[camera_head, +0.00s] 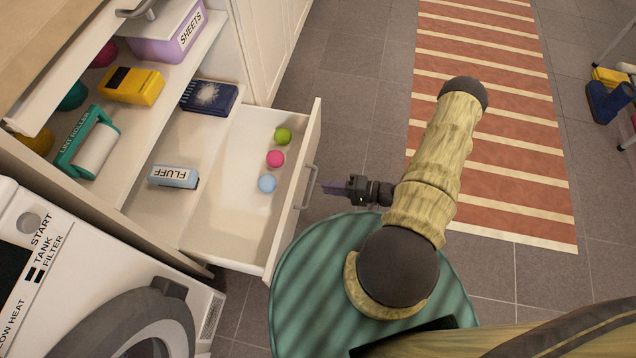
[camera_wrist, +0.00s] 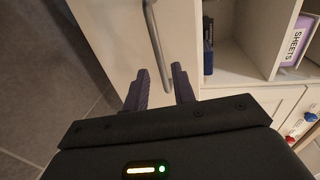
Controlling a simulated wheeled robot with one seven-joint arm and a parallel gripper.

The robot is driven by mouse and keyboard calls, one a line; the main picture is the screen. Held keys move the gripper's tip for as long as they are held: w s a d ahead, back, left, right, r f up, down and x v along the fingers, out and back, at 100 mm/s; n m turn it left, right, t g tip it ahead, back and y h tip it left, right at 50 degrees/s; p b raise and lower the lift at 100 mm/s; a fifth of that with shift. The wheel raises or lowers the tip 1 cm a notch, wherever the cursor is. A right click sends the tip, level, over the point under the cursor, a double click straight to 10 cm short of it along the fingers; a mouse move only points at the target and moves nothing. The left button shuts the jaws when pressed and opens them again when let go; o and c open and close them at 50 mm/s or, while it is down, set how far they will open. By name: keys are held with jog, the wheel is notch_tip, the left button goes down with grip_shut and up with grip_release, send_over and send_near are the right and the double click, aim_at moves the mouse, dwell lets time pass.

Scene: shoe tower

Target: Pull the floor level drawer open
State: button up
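The white floor level drawer (camera_head: 312,130) stands pulled out of the cabinet in the head view. Its grey bar handle (camera_head: 307,187) is on the front face. In the drawer lie a green ball (camera_head: 283,135), a pink ball (camera_head: 275,158) and a light blue ball (camera_head: 267,183). My gripper (camera_head: 325,187) is just outside the drawer front, close to the handle. In the wrist view the handle (camera_wrist: 153,38) runs down towards the space between my two dark fingers (camera_wrist: 160,70). The fingers are apart and hold nothing; whether they touch the handle is unclear.
A FLUFF box (camera_head: 174,177) and a dark blue box (camera_head: 208,97) are at the cabinet. Shelves above hold a lint roller (camera_head: 92,148), a yellow item (camera_head: 132,86) and a SHEETS box (camera_head: 170,38). A washer (camera_head: 110,290) stands at lower left.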

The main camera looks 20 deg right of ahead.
jog(key=p+v, duration=0.3)
jog(key=v, duration=0.8)
jog(key=shift+d, duration=0.2)
